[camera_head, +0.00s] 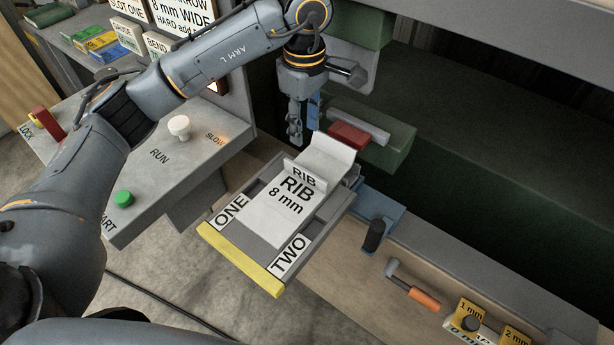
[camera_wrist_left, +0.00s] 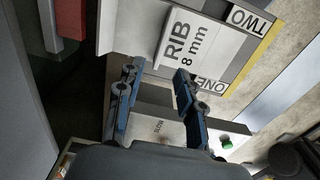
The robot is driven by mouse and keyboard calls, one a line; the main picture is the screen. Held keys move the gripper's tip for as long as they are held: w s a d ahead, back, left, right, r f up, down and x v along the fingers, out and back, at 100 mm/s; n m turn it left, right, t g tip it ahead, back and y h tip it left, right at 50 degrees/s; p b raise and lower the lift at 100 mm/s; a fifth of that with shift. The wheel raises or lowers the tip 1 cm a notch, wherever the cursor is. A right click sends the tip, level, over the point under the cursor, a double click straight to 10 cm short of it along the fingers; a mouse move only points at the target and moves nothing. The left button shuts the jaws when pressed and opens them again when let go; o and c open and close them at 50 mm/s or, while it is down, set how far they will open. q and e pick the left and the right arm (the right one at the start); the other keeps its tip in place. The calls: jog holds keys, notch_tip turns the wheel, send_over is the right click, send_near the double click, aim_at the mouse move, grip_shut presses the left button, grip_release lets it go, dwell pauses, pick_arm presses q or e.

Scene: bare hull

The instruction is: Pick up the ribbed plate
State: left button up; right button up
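The ribbed plate (camera_head: 265,226) is pale, marked "RIB 8 mm", with a small upright rib across it and a raised, bent-up far end. It lies on a grey tray with a yellow front edge (camera_head: 240,262), between the labels "ONE" and "TWO". It also shows in the left wrist view (camera_wrist_left: 207,45). My left gripper (camera_head: 299,122) points down just behind and left of the plate's raised end, apart from it. In the left wrist view its two blue fingers (camera_wrist_left: 157,73) are spread with nothing between them. My right gripper is not in view.
A green block with a red piece (camera_head: 350,135) and a grey bar stands close beyond the plate. A control panel (camera_head: 165,145) with knobs lies to the left. A black knob (camera_head: 374,235), an orange-handled tool (camera_head: 424,299) and yellow gauge blocks (camera_head: 469,312) sit on the right ledge.

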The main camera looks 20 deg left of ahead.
aim_at(306, 169)
pick_arm(q)
notch_tip(306, 169, down, 8)
jog(key=shift+s+r+p, duration=0.1)
jog(key=shift+r+p, duration=0.05)
jog(key=shift+p, duration=0.9)
jog(key=shift+s+d+f+p, duration=0.1)
jog(key=shift+f+p, duration=0.15)
jog(key=shift+p, duration=0.05)
notch_tip(306, 169, down, 4)
jog(key=shift+s+r+p, duration=0.15)
jog(key=shift+r+p, duration=0.05)
jog(key=shift+p, duration=0.9)
jog(key=shift+f, duration=0.5)
grip_shut()
